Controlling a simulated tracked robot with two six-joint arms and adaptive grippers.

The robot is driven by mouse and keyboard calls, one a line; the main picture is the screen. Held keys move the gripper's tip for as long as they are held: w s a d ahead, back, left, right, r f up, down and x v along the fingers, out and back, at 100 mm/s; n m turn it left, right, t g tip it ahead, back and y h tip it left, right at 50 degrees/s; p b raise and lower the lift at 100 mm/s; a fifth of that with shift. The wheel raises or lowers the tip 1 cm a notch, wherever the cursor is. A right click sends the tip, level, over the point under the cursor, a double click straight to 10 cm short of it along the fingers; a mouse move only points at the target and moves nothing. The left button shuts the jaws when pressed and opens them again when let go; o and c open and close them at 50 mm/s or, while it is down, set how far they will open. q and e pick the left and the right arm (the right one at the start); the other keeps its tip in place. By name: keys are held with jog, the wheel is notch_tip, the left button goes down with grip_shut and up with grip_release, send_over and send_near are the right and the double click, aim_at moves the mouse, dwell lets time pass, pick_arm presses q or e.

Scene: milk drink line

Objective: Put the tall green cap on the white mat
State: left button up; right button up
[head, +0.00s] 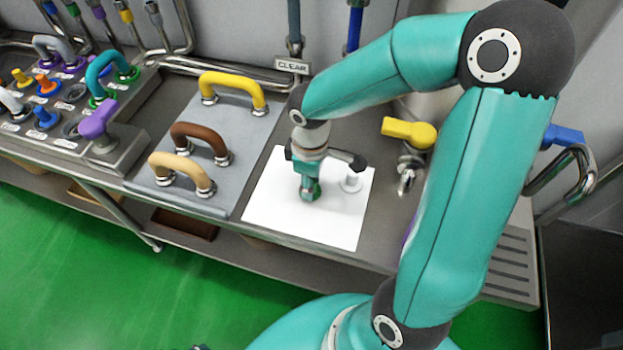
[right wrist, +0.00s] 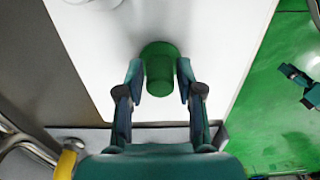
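The tall green cap (right wrist: 160,72) stands on the white mat (head: 270,205), with a wider base and a narrower stem. In the head view only a sliver of the cap (head: 317,189) shows beside my right gripper (head: 308,190), which is low over the mat. In the right wrist view my right gripper (right wrist: 160,77) has one finger on each side of the cap, with narrow gaps beside the stem. My left gripper (right wrist: 301,84) shows small over the green floor at the right of the wrist view; its opening is unclear.
A yellow-handled valve (head: 410,132) is right of the mat. A grey panel with yellow (head: 233,88), brown (head: 200,136) and beige (head: 182,168) handles lies left. Crowded coloured caps stand farther left.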

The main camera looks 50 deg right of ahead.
jog(key=shift+o, duration=0.5)
jog(key=shift+r, duration=0.2)
notch_tip(320, 180, up, 12)
jog(key=p, duration=0.1)
dwell(0.4)
